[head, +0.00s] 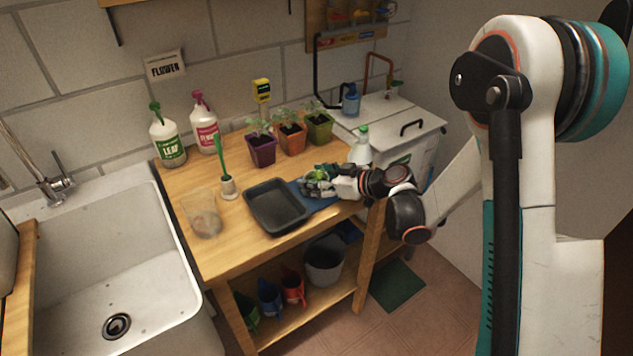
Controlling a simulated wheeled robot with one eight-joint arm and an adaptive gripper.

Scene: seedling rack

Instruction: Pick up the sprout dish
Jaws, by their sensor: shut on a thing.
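My gripper (312,187) reaches in from the right over the blue mat (325,204) at the right end of the wooden bench. It is shut on the sprout dish (322,172), of which only a small patch of green shows among the fingers. The fingers hide most of the dish. I cannot tell whether the dish touches the mat or is held just above it.
An empty dark tray (277,206) lies just left of my gripper. Three potted seedlings (291,139) stand behind it, and a white bottle with a green cap (361,148) stands close behind my wrist. A clear beaker (203,215) stands at the bench's left front.

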